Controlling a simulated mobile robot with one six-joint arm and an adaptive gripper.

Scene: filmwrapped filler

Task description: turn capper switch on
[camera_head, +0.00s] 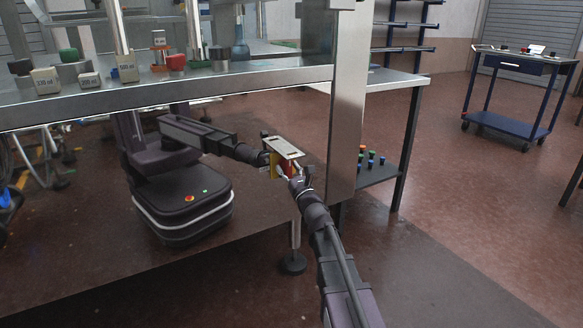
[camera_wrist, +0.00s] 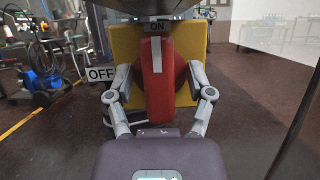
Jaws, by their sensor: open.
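The capper switch (camera_wrist: 152,90) is a red rotary knob with a long upright handle on a yellow plate (camera_wrist: 189,45). Its handle stands vertical, its top end just under the ON label (camera_wrist: 159,28). The OFF label (camera_wrist: 100,74) is to the left of the plate. My gripper (camera_wrist: 161,78) is open, with one finger on each side of the red knob. I cannot tell whether the fingers touch it. In the head view, my gripper (camera_head: 290,180) is at the small switch box (camera_head: 284,147) beside the machine's steel post, and the knob is mostly hidden.
A steel worktop (camera_head: 210,84) with jars and labelled blocks lies above and to the left. A steel post (camera_head: 347,110) stands close to the right of the switch. A blue cart (camera_head: 508,66) is far right.

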